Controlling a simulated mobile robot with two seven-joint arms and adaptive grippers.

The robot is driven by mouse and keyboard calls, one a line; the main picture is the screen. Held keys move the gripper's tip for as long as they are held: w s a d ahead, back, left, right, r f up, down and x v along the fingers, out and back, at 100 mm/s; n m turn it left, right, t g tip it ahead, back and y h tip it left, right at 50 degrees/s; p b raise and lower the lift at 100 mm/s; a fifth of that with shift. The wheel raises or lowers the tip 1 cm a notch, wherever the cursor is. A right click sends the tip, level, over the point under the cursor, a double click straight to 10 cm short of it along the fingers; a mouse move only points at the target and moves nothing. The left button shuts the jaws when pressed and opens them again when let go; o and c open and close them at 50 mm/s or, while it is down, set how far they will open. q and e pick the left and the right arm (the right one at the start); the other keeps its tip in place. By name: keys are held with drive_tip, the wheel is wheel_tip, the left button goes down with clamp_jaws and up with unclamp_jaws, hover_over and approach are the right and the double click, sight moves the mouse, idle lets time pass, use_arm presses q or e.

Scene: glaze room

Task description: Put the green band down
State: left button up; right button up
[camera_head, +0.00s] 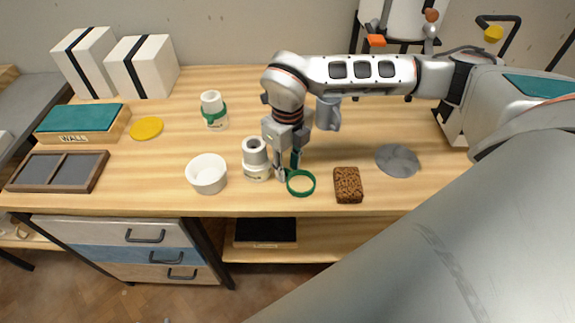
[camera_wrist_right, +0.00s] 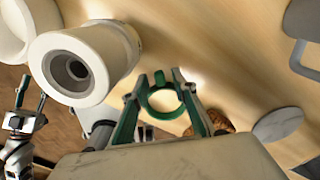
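The green band (camera_head: 301,194) is a plain ring at the tips of my right gripper (camera_head: 287,168), near the front of the wooden table. It looks tilted in the head view; I cannot tell whether it touches the table. In the right wrist view, the band (camera_wrist_right: 165,115) shows as a full circle between the two fingertips of the right gripper (camera_wrist_right: 161,80), which appear to press on its sides.
A white jar (camera_head: 257,172) stands just left of the right gripper, with a white bowl (camera_head: 207,182) farther left. A brown sponge (camera_head: 348,185) and grey disc (camera_head: 398,160) lie right. Another jar (camera_head: 211,101) wears a green band. Bare table lies behind the bowl.

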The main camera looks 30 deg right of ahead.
sight(288, 171)
drive_tip(key=shift+r, duration=0.5)
wheel_tip(288, 171, up, 11)
drive_tip(key=shift+r+p, duration=0.15)
drive_tip(key=shift+p, duration=0.3)
drive_tip(key=shift+s, duration=0.1)
